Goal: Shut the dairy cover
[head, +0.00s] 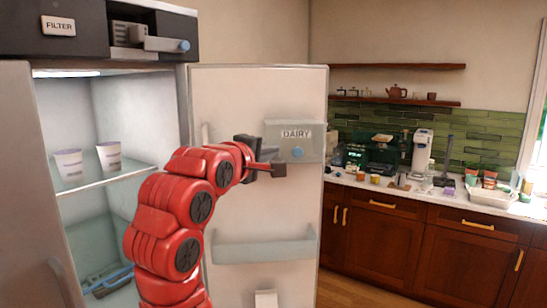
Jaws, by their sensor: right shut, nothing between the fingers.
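The dairy cover (312,146) is a pale grey panel with a DAIRY label and a round blue knob (297,152). It is on the upper part of the inner side of the open fridge door (230,90). I cannot tell from here whether the cover is fully shut. My right gripper (279,170) is shut and empty at the cover's lower left, just left of and below the knob. The gripper overlaps the cover's left edge in the view; I cannot tell whether they touch. My left gripper is not in view.
Two white cups (109,156) stand on a fridge shelf (130,170) at the left. A door bin (265,247) is below the cover. A filter unit (75,40) is above the fridge. A cluttered counter (400,190) stands at the right.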

